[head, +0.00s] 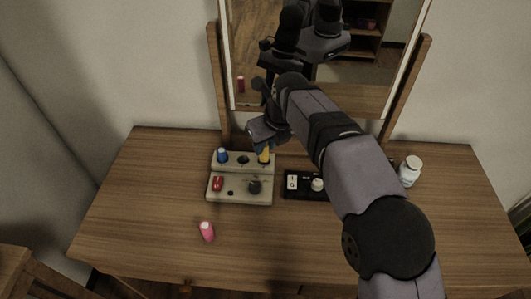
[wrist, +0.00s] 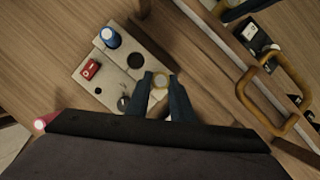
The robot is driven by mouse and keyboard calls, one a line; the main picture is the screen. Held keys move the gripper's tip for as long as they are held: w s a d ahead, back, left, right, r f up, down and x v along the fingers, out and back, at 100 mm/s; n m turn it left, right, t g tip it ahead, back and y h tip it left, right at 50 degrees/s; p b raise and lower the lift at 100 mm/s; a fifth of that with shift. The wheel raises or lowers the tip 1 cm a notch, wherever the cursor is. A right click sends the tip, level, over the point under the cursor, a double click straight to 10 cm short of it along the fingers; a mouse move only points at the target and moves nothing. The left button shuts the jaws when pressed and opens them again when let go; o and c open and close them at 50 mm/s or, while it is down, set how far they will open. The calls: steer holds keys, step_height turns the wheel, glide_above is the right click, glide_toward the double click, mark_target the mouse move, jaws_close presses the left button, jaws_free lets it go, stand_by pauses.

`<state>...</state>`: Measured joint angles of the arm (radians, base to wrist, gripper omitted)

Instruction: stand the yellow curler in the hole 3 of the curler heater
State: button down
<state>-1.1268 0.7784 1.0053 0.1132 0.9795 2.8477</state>
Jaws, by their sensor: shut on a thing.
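The pale curler heater (head: 240,190) stands left of centre on the table; it also shows in the wrist view (wrist: 113,81). A blue curler (head: 222,156) stands at the left end of its raised back step. An empty dark hole (head: 243,160) is in the middle of that step. My gripper (head: 264,146) is shut on the yellow curler (head: 264,156), which is upright at the step's right end. In the wrist view the yellow curler (wrist: 160,81) is between both fingertips. The hole under it is hidden, so how deep it sits cannot be told.
The heater's front has a red switch (head: 217,184) and a dark knob (head: 254,187). A pink curler (head: 207,232) is on the table in front. A black box (head: 300,185) is right of the heater. A white bottle (head: 410,171) stands far right. A mirror (head: 375,60) rises behind.

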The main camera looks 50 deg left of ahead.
mark_target(266, 152)
steer(key=shift+f, duration=1.75)
steer(key=c, duration=1.6)
jaws_free()
steer(key=shift+f, duration=0.15)
steer(key=shift+o, duration=0.2)
steer(key=shift+d+r, duration=0.15)
steer(key=shift+r, duration=0.45)
steer(key=v, duration=1.1)
steer(key=shift+d, duration=0.1)
